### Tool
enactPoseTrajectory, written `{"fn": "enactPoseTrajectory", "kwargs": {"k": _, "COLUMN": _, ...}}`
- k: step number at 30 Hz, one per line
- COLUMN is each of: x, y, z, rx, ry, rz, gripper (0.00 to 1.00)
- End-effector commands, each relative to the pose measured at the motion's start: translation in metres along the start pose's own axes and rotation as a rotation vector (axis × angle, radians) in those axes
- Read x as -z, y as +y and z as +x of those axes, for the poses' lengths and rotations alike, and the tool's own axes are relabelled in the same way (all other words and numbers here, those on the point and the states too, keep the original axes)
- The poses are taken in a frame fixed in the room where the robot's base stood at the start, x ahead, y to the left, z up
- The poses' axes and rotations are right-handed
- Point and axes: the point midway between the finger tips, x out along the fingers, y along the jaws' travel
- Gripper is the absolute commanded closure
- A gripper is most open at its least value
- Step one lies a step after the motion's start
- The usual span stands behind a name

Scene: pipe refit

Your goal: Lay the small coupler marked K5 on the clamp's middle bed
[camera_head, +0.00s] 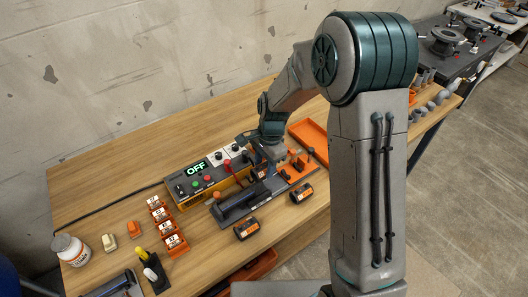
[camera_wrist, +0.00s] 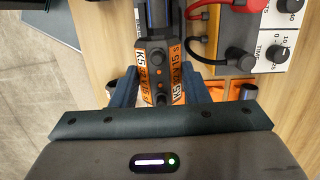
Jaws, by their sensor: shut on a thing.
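The small coupler marked K5 (camera_wrist: 158,72), dark with orange labels, is between the two blue fingers of my gripper (camera_wrist: 160,92) in the wrist view. My gripper is shut on it. In the head view my gripper (camera_head: 266,155) is over the fixture in front of the control box, and the coupler is mostly hidden there. The clamp (camera_head: 238,204) appears as a dark long base with a red-topped lever beside it. A dark blue tube (camera_wrist: 156,14) lies beyond the coupler in the wrist view. I cannot tell whether the coupler touches the bed.
A control box (camera_head: 190,185) showing OFF stands behind the clamp. Two other dark couplers with orange labels lie in front (camera_head: 247,229) and to the right (camera_head: 302,193). Several orange labelled holders (camera_head: 168,225) and a white jar (camera_head: 70,250) stand left. An orange tray (camera_head: 308,138) lies behind right.

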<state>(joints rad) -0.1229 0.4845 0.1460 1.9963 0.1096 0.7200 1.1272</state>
Motion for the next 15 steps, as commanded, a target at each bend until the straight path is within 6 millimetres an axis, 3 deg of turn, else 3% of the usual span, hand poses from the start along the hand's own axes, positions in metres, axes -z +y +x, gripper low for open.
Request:
{"fn": "enactPoseTrajectory", "kwargs": {"k": 8, "x": 0.002, "y": 0.0, "z": 0.008, "rx": 0.002, "ry": -0.002, "rz": 0.025, "gripper": 0.79}}
{"fn": "enactPoseTrajectory", "kwargs": {"k": 15, "x": 0.005, "y": 0.001, "z": 0.029, "rx": 0.0, "ry": -0.002, "rz": 0.023, "gripper": 0.79}}
